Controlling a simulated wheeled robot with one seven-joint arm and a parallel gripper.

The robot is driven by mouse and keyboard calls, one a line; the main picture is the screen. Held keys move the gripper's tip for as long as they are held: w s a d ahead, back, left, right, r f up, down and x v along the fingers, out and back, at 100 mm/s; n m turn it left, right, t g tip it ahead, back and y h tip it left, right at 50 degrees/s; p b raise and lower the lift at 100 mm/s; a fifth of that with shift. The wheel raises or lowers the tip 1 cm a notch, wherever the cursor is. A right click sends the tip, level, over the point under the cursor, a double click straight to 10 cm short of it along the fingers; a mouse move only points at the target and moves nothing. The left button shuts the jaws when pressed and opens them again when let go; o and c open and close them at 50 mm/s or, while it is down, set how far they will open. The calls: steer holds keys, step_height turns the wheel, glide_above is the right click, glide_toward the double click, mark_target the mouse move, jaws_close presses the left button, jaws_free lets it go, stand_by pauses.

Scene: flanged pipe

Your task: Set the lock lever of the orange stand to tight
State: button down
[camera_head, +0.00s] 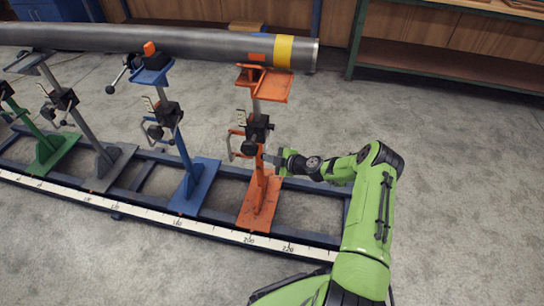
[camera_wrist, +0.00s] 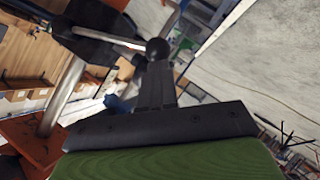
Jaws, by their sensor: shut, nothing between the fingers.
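The orange stand (camera_head: 262,200) is on the rail at the right end of the row, with a black clamp block (camera_head: 258,128) on its post. In the wrist view its lock lever (camera_wrist: 108,38) is a thin metal rod running from the dark block to a black ball knob (camera_wrist: 157,48). My gripper (camera_head: 268,158) is right of the post, just below the block. In the wrist view my gripper (camera_wrist: 157,68) is shut and empty, its fingertips right by the knob. I cannot tell whether they touch it. The lever's exact setting is unclear.
A long grey pipe (camera_head: 190,42) with a yellow band lies over the stands. A blue stand (camera_head: 195,185), a grey stand (camera_head: 105,170) and a green stand (camera_head: 48,150) are to the left. A scale strip (camera_head: 215,234) runs along the front rail. The floor at right is clear.

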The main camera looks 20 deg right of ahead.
steer(key=f, duration=0.1)
steer(key=f+n+t, duration=0.1)
steer(key=f, duration=0.1)
steer(key=shift+w+d+f+n+t, duration=0.1)
steer(key=shift+w+n+t, duration=0.15)
steer(key=shift+n+t, duration=0.05)
steer(key=shift+f, duration=0.1)
stand_by(0.5)
